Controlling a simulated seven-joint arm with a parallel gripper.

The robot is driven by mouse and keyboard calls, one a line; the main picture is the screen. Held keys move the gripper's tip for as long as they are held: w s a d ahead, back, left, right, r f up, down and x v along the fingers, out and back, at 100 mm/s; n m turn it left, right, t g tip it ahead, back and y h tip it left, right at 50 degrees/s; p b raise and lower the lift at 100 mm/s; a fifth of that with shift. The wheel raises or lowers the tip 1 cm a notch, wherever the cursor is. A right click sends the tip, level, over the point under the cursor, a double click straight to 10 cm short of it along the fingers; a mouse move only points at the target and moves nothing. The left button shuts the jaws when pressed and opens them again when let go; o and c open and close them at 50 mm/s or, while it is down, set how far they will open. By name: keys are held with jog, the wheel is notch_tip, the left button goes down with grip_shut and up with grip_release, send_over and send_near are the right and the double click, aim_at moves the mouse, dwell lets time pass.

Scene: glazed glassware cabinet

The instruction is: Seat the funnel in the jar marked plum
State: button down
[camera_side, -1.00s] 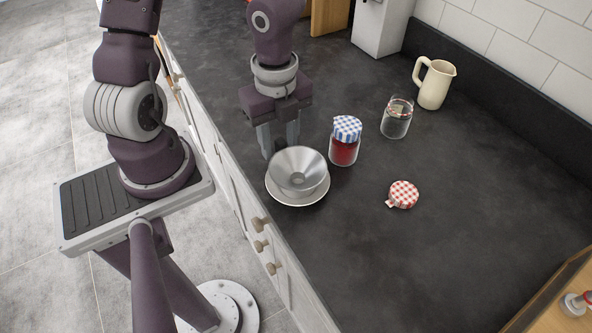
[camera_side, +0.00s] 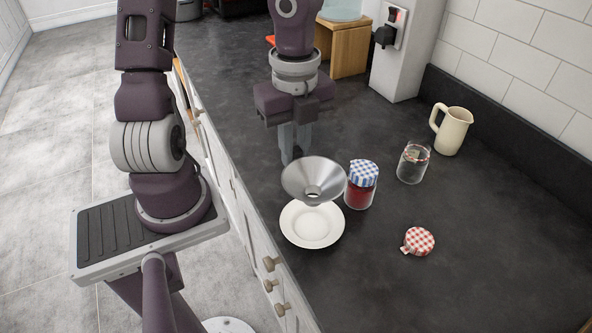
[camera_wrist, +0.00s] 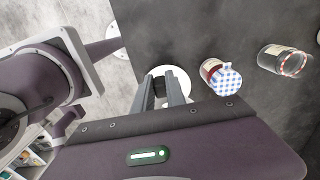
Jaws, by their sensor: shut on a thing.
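The metal funnel (camera_side: 313,179) hangs at the tips of my gripper (camera_side: 290,158), wide mouth up. It is above the white plate (camera_side: 312,236), clear of it, in the side view. In the wrist view my fingers (camera_wrist: 170,93) reach over the plate (camera_wrist: 181,76); the funnel is hard to make out there. An open, clear glass jar (camera_side: 412,164) with a label stands to the right; it also shows in the wrist view (camera_wrist: 280,60). The label's writing is too small to read.
A red-filled jar with a blue checked cover (camera_side: 361,186) stands just right of the funnel, between it and the open jar. A red checked lid (camera_side: 418,241) lies in front. A cream jug (camera_side: 451,130) is behind. The counter's front right is clear.

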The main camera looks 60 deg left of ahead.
jog(key=shift+d+r, duration=0.15)
jog(key=shift+r, duration=0.6)
jog(key=shift+w+r, duration=0.2)
jog(key=shift+w, duration=0.1)
jog(key=w+a+r+n, duration=0.15)
jog(key=w+n, duration=0.45)
jog(key=w, duration=1.6)
jog(key=shift+w+d+f, duration=0.1)
jog(key=shift+f, duration=1.2)
jog(key=shift+w+f, duration=0.1)
jog(key=shift+f, duration=1.15)
jog(key=c, duration=1.3)
grip_release()
jog(key=shift+o, duration=0.5)
